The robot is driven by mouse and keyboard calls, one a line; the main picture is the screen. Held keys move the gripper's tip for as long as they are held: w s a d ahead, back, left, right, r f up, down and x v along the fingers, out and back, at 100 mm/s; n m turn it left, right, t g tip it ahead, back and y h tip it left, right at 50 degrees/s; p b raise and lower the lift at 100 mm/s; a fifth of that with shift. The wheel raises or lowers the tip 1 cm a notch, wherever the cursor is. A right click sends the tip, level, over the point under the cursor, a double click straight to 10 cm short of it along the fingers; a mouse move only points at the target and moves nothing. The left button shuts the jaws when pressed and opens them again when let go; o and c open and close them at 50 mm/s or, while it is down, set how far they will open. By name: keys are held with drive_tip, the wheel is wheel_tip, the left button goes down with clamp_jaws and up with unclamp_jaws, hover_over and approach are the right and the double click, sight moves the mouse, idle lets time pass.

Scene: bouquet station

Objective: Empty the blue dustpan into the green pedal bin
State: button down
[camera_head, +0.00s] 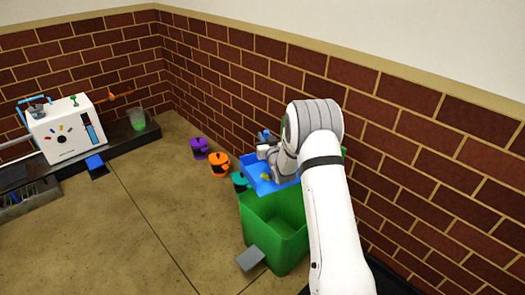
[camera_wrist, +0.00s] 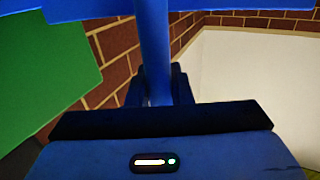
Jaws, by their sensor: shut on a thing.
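The blue dustpan (camera_head: 257,180) is at the back edge of the green pedal bin (camera_head: 283,250), partly over its opening in the picture. A small yellowish bit (camera_head: 265,177) shows in the pan. My gripper (camera_head: 268,150) is at the dustpan, partly hidden by my arm. In the wrist view my gripper (camera_wrist: 155,90) is shut on the dustpan's blue handle (camera_wrist: 152,45), with part of the pan (camera_wrist: 240,4) across the top. The bin stands open, its grey pedal (camera_head: 250,258) at the front. A green panel (camera_wrist: 40,65), probably the lid, fills the left of the wrist view.
Purple (camera_head: 199,148), orange (camera_head: 219,164) and teal (camera_head: 240,181) pots stand along the brick wall (camera_head: 235,85), left of the bin. A white machine (camera_head: 62,130) and a green-filled cup (camera_head: 137,119) are at the far left. The floor (camera_head: 150,210) left of the bin is clear.

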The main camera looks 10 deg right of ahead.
drive_tip(key=s+d+r+m+t+b, duration=0.3)
drive_tip(key=s+d+t+b, duration=0.1)
drive_tip(key=s+t+b, duration=0.3)
drive_tip(key=shift+s+d+r+t+b, duration=0.15)
drive_tip(key=shift+s+d+t+b, duration=0.25)
drive_tip(key=shift+s+t, duration=1.1)
drive_tip(key=shift+s+g, duration=0.45)
drive_tip(key=shift+g, duration=0.05)
idle(0.4)
